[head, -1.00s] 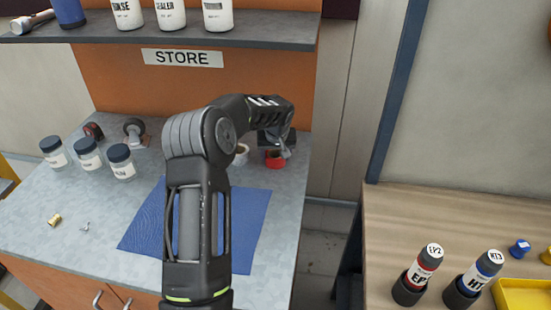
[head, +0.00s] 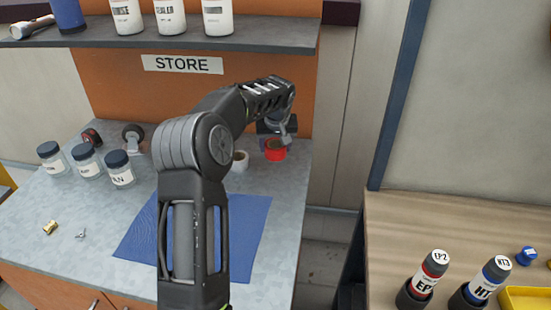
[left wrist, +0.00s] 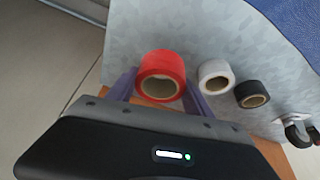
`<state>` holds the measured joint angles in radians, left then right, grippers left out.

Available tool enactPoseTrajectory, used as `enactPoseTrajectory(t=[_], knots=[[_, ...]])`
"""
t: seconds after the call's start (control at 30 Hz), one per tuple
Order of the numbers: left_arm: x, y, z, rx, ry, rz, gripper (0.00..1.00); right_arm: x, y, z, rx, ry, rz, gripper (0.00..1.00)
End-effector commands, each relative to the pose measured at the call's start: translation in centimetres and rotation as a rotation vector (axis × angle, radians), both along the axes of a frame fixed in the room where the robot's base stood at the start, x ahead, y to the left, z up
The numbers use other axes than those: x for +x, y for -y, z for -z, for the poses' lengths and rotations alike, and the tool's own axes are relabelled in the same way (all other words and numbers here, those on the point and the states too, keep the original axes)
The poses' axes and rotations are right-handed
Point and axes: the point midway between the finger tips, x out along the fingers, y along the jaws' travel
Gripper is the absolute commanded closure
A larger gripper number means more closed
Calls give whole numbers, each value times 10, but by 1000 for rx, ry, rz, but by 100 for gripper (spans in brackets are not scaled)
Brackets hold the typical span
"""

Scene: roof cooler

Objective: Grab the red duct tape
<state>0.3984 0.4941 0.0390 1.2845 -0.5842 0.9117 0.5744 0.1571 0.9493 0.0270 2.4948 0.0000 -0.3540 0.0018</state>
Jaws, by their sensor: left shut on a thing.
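The red duct tape (head: 275,150) is a red roll near the right edge of the grey counter in the head view. In the left wrist view the red roll (left wrist: 161,76) sits between the two fingers. My left gripper (head: 277,143) is shut on it, with a finger on either side (left wrist: 160,84). The far finger is partly hidden in the head view. My right gripper is not in view.
A white roll (head: 240,160) stands just left of the red one, and a black roll (left wrist: 252,94) shows beyond it. Several jars (head: 87,161) stand at left. A blue mat (head: 248,225) lies in front. A shelf (head: 270,42) overhangs the back.

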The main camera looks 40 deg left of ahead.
Motion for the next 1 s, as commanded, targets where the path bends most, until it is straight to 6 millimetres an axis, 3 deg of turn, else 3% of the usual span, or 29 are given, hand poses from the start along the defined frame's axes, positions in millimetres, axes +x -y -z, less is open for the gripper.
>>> enactPoseTrajectory(t=[0.27, 0.6, 0.8, 1.0], knots=[[-48, 27, -1, 1, 3, 3, 93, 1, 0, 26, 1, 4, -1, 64], [-134, 74, -2, 1, 5, 1, 93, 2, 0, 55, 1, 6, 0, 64], [-162, 90, -4, 0, 4, 1, 93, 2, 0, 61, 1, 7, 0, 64], [-171, 95, -4, 1, 2, 0, 93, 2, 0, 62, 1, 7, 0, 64]])
